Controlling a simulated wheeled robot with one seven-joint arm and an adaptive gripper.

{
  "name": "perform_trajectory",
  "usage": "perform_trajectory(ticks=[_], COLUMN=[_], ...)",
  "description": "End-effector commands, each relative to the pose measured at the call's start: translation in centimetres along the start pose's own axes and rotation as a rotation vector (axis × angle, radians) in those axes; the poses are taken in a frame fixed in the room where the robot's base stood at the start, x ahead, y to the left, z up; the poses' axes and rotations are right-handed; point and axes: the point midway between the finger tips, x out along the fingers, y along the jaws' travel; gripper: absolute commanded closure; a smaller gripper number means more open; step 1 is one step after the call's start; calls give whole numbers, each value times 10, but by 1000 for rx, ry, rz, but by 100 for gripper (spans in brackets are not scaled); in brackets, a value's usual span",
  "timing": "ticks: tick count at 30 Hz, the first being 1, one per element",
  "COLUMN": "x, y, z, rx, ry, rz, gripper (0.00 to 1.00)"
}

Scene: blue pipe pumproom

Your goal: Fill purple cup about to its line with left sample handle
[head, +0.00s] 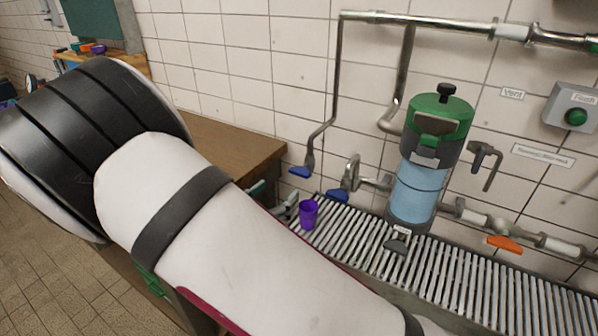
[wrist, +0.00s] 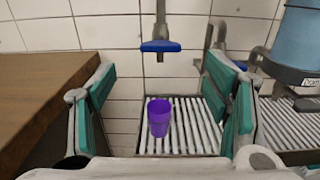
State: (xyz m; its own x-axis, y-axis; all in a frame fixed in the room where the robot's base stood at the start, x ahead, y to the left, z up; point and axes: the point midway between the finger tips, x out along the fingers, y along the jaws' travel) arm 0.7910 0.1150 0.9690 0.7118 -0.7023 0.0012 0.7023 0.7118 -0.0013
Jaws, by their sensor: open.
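The purple cup (head: 308,214) stands upright on the left end of a slatted metal grate. In the wrist view the purple cup (wrist: 159,119) is ahead of my gripper, between the fingers but beyond them. My gripper (wrist: 165,95) is open and empty, with teal pads on both fingers. In the head view my gripper is mostly hidden behind my arm. The left blue handle (head: 300,172) is on a pipe end above the cup; it also shows in the wrist view (wrist: 160,46). A second blue handle (head: 338,195) is right of it. The cup's fill line cannot be made out.
The grate (head: 455,285) runs right along the tiled wall. A green-topped tank (head: 414,190) of blue liquid stands over it, with an orange handle (head: 505,244) to its right. A wooden bench (head: 235,145) is left of the grate.

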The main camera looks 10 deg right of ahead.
Motion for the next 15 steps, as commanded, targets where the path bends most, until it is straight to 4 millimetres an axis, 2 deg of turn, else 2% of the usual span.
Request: perform_trajectory(ticks=[1,9,15], x=[12,64,94], y=[-1,-1,-1], z=[0,0,0], rx=[0,1,2], ry=[-1,-1,0], rz=[-6,-5,-4], gripper=[30,30,30])
